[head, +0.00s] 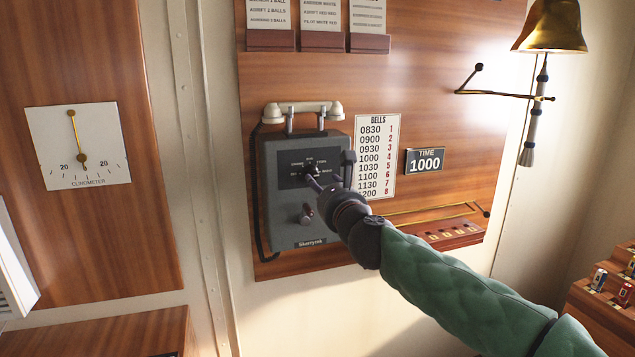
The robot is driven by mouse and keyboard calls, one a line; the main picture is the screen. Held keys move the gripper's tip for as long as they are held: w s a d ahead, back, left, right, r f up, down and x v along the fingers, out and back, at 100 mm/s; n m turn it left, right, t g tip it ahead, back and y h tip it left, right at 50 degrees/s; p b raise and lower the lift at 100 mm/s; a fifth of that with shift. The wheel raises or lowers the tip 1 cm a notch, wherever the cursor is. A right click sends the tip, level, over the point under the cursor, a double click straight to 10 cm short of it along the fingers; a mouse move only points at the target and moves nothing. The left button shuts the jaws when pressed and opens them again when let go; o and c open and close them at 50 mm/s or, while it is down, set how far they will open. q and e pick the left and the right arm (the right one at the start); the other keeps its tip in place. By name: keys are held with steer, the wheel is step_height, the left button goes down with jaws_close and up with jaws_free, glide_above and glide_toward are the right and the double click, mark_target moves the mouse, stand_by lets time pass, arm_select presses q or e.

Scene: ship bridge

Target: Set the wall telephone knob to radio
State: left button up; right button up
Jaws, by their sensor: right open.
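The grey wall telephone (285,218) hangs on the wooden wall panel, with its white handset (303,109) resting across the top. A dark label plate with small white lettering surrounds the selector knob, but the lettering is too small to read. My right gripper (310,175) comes in from the lower right, its fingertips at the knob on the dark plate. The fingers are open; the knob is mostly hidden by them, so I cannot tell its setting or whether they touch it. A second small knob (307,212) sits lower on the phone's front. My left gripper is not in view.
A bells chart (376,155) and a time sign (425,161) are right of the phone. A brass bell (552,28) with a hanging rope (535,110) is at upper right. A clinometer (78,146) is on the left panel. A wooden box with small items stands at lower right.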

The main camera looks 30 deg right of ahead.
steer(key=shift+v, duration=2.15)
